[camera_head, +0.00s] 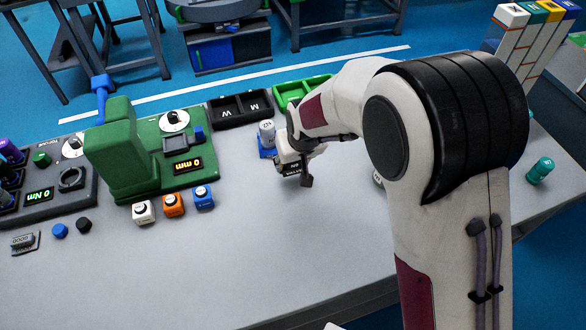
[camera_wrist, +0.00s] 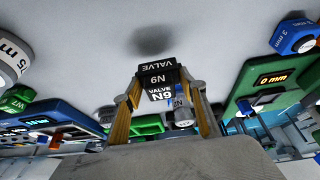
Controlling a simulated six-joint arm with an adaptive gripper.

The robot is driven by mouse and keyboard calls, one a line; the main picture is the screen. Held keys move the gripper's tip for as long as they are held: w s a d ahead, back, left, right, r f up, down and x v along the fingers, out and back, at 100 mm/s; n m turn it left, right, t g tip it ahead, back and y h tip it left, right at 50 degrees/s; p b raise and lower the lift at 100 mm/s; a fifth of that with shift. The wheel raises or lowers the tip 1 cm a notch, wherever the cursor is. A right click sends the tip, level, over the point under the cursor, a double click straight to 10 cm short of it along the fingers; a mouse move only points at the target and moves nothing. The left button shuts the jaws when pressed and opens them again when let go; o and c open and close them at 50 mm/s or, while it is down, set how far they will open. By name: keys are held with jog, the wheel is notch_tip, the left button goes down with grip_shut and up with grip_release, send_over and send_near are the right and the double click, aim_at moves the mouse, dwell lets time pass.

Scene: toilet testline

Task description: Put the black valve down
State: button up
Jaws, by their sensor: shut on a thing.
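The black valve (camera_wrist: 160,80), labelled "VALVE N9" in white, sits between the two yellow-sided fingers of my gripper (camera_wrist: 166,88) in the wrist view. My gripper is shut on it. A dark shadow (camera_wrist: 152,38) lies on the grey table apart from the valve, so the valve appears to be held above the surface. In the head view my gripper (camera_head: 296,163) is over the middle of the table, and the dark valve (camera_head: 291,169) shows small at its tip. My arm hides part of the table to the right.
A green machine (camera_head: 122,150) with a "0 mm" display stands left, with white (camera_head: 144,212), orange (camera_head: 173,205) and blue (camera_head: 204,197) blocks before it. A black tray (camera_head: 240,122) and green tray (camera_head: 300,84) line the back. A grey cylinder (camera_head: 267,132) stands close behind my gripper. The front-middle table is clear.

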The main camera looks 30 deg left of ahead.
aim_at(294, 167)
jog(key=shift+f, duration=1.85)
jog(key=shift+f, duration=0.15)
jog(key=o, duration=1.2)
jog(key=shift+v, duration=6.15)
